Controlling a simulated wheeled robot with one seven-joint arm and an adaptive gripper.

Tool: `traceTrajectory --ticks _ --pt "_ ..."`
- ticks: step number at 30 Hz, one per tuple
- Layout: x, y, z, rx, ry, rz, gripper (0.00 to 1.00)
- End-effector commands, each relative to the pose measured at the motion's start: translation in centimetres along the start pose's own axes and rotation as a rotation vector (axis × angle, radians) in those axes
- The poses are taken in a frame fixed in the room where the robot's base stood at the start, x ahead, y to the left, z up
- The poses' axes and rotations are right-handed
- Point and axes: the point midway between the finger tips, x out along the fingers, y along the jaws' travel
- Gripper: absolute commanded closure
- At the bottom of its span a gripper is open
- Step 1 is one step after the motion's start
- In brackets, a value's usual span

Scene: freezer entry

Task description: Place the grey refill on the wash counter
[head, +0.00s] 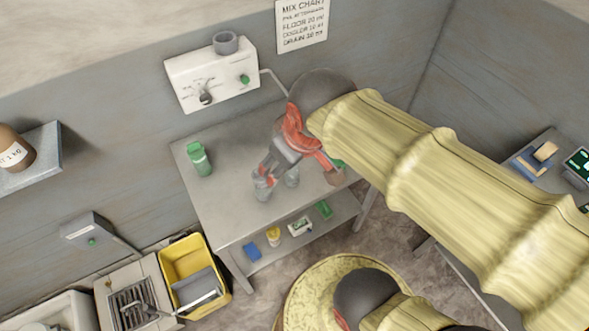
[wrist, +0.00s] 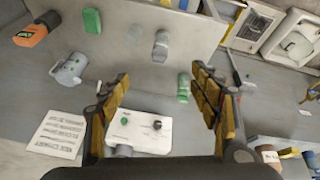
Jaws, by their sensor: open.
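My gripper (wrist: 165,100) is open, its two fingers spread wide above the grey metal counter (wrist: 130,60). In the head view my gripper (head: 277,180) hangs over the middle of this counter (head: 225,195). A grey bottle-shaped refill (wrist: 161,44) stands on the counter in the wrist view, beyond the fingertips and apart from them. In the head view I cannot clearly separate it from my fingers. A similar green bottle (head: 199,160) stands at the counter's left; it also shows in the wrist view (wrist: 183,88). No label names the wash counter.
A white wall dispenser (head: 212,75) is behind the counter. A grey jug (wrist: 70,68), an orange container (wrist: 30,35) and a green block (wrist: 92,20) show in the wrist view. A lower shelf holds small items. A yellow bucket (head: 222,300) stands at lower left.

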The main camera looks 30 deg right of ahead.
Motion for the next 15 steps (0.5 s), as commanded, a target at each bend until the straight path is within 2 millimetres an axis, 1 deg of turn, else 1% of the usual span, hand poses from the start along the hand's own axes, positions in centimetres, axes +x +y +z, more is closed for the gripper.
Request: traceTrajectory --ticks 1,3,6,9,15 --pt "-0.9 -0.2 1.0 0.069 0.029 0.001 0.37" --pt "-1.6 -0.5 2.0 0.151 0.055 -0.002 0.37" --pt "-2.1 -0.8 2.8 0.223 0.077 -0.005 0.37" --pt "-2.2 -0.9 3.1 0.25 0.082 -0.008 0.37" --pt "-2.2 -0.9 3.1 0.251 0.082 -0.008 0.37"
